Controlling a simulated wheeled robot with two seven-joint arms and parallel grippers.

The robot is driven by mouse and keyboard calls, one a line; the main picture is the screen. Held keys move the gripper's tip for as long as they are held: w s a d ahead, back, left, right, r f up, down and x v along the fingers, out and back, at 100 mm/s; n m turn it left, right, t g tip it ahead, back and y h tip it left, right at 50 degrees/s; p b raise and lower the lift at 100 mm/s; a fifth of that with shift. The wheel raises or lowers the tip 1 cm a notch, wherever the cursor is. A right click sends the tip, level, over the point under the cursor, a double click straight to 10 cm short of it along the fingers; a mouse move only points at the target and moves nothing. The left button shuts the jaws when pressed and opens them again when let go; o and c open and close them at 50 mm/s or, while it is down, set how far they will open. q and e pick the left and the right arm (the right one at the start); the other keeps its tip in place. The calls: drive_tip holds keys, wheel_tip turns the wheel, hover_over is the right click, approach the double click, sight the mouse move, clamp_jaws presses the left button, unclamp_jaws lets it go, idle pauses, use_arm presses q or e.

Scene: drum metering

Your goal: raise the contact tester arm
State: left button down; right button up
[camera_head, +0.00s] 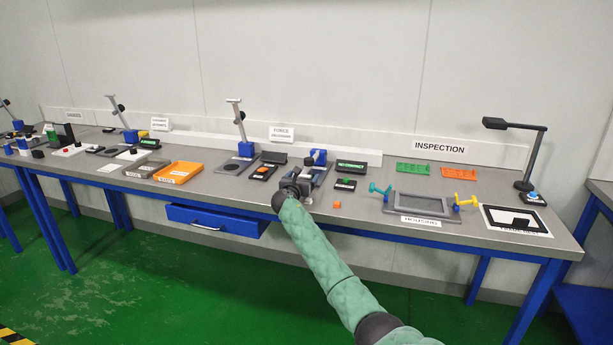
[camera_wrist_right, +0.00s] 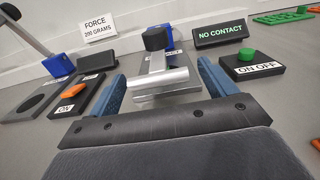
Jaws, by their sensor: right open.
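The tester's blue base (camera_head: 318,157) shows behind my gripper in the head view. A dark display (camera_wrist_right: 220,34) beside it reads NO CONTACT. My right gripper (camera_head: 297,186) is at the tester. In the wrist view its blue fingers (camera_wrist_right: 160,76) are apart, one on each side of the crossbar; I cannot tell whether they touch it. My left gripper is out of view.
An ON OFF box with a green button (camera_wrist_right: 246,55) is right of the tester. The force station's orange switch box (camera_head: 263,172) is left of it. A small orange block (camera_head: 337,205) lies near the bench edge. A grey housing tray (camera_head: 424,204) is further right.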

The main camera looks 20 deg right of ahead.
sight(310, 165)
drive_tip(key=shift+x, duration=1.4)
drive_tip(key=shift+a, duration=0.1)
drive_tip(key=c, duration=1.4)
drive_tip(key=shift+r, duration=0.1)
